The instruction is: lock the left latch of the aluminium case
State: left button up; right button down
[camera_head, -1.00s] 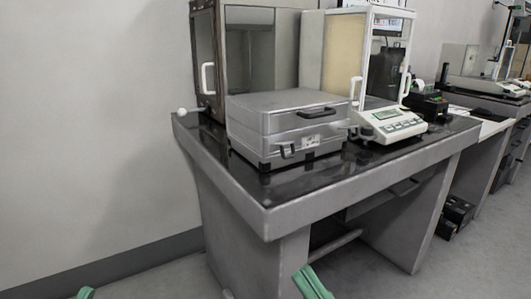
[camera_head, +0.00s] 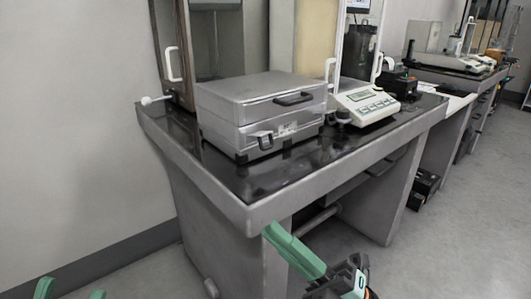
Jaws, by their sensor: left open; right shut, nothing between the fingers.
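The aluminium case (camera_head: 222,107) sits closed on the dark-topped table, with a black handle (camera_head: 293,99) on its front. A dark latch (camera_head: 265,141) shows on the front face toward the left, low on the body. It seems to stand out a little, but I cannot tell whether it is locked. My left gripper (camera_head: 70,290) shows only as two green fingertips apart at the bottom left edge, open and empty, far from the case. My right gripper (camera_head: 293,250) is shut and empty in front of the table, below its front edge and well away from the latch.
The table (camera_head: 268,203) has bare dark top in front of the case. A white balance (camera_head: 365,105) stands close to the case's right. A glass-fronted cabinet (camera_head: 215,45) stands behind. A white knob (camera_head: 147,100) juts out at the table's left corner.

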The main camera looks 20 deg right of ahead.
aim_at(266, 176)
pick_arm(q)
jog(key=r+p, duration=0.1)
jog(key=r, duration=0.1)
jog(key=shift+s+a+r+p, duration=0.1)
jog(key=shift+a+r+p, duration=0.1)
jog(key=shift+r+p, duration=0.2)
pick_arm(e)
jog(key=w+d+n+g+h, duration=0.1)
jog(key=w+d+n+h, duration=0.3)
jog(key=w+d+n, duration=0.5)
jog(key=w+n, duration=0.1)
jog(key=n, duration=0.4)
jog(key=shift+d+f, duration=0.3)
jog(key=shift+d, duration=0.1)
jog(key=shift+w+a, duration=0.1)
pick_arm(q)
jog(key=shift+a+r+p, duration=0.1)
jog(key=shift+r+p, duration=0.35)
jog(key=shift+r, duration=0.1)
pick_arm(e)
jog(key=x, duration=1)
pick_arm(q)
jog(key=shift+r, duration=0.15)
